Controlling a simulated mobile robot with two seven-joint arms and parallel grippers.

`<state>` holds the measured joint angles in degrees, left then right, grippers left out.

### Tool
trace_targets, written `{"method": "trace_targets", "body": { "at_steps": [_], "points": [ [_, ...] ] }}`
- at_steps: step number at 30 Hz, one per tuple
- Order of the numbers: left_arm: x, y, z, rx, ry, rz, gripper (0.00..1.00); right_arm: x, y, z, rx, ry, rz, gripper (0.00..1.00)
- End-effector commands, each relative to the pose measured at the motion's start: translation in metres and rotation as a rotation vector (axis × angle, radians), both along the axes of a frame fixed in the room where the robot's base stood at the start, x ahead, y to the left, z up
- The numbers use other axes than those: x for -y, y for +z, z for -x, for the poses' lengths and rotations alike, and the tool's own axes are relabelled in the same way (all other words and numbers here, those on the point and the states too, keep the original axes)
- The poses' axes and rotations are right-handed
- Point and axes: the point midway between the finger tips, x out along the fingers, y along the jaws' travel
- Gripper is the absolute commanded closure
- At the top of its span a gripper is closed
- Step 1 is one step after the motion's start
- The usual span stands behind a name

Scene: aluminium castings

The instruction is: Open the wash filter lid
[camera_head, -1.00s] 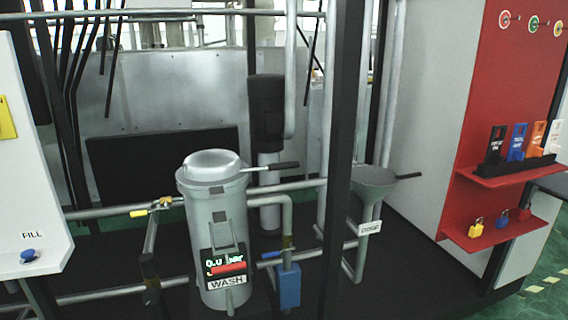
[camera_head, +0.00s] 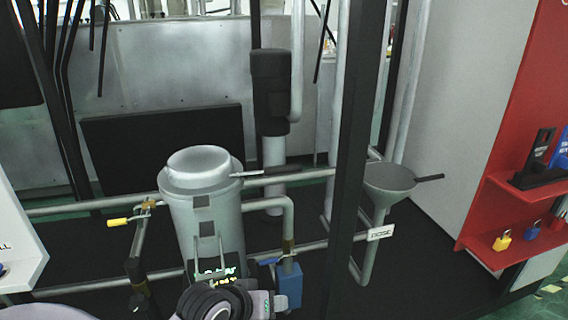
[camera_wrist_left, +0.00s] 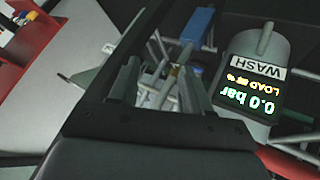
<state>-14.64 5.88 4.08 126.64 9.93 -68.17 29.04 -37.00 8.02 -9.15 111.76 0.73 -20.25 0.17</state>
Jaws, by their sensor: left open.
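The wash filter (camera_head: 205,222) is an upright grey cylinder, left of centre in the head view. Its domed lid (camera_head: 198,160) sits flat on top, with a lever handle (camera_head: 265,172) pointing right. My left gripper (camera_head: 210,243) is in front of the filter body, below the lid, with its fingers apart and nothing visible between them. It partly hides the display. In the left wrist view the open fingers (camera_wrist_left: 160,78) show pipes beyond them. The display (camera_wrist_left: 248,92) appears upside down there, reading 0.0 bar, beside the WASH label (camera_wrist_left: 258,66). My right gripper is not in view.
A dark upright post (camera_head: 347,160) stands right of the filter. Pipes run past the filter. The space above the lid looks free.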

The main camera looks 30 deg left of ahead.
Motion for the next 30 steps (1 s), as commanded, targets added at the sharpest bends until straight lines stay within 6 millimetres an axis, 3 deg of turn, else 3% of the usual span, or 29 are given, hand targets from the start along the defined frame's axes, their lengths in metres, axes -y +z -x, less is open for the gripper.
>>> {"method": "trace_targets", "body": {
  "at_steps": [5,9,12,16,21,30],
  "points": [
    [-0.028,0.041,-0.058,0.158,0.218,0.235,0.52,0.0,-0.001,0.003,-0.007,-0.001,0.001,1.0],
    [-0.058,0.087,-0.108,0.329,0.404,0.506,0.52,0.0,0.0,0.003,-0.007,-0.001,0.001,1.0],
    [-0.082,0.121,-0.136,0.443,0.516,0.716,0.52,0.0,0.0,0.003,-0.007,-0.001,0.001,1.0],
    [-0.104,0.154,-0.157,0.543,0.604,0.923,0.52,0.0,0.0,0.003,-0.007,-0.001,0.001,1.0],
    [-0.116,0.17,-0.168,0.592,0.644,1.04,0.52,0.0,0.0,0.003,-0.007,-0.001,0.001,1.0],
    [-0.119,0.167,-0.197,0.593,0.646,1.045,0.52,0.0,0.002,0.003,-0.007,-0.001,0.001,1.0]
  ]
}}
